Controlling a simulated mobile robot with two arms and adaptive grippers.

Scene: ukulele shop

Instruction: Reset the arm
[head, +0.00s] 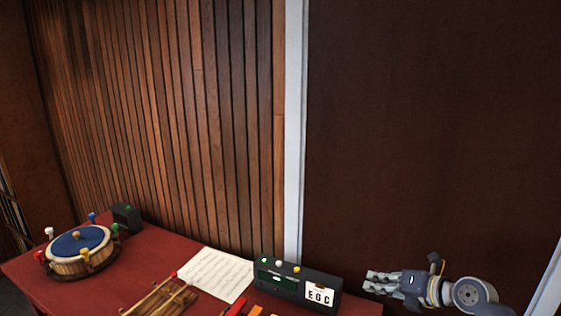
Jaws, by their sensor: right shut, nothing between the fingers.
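My right gripper (372,283) is at the lower right of the head view, with its arm coming in from the right edge. Its fingers point left and are shut with nothing between them. It is to the right of the dark box with the "EGC" card (296,283) and apart from it. My left gripper is not in the view.
A red table (140,262) fills the lower left. On it are a round wooden drum-like piece with colored pegs (79,250), a small dark box (127,217), a music sheet (216,273) and a wooden instrument with mallets (163,299). Slatted and dark walls stand behind.

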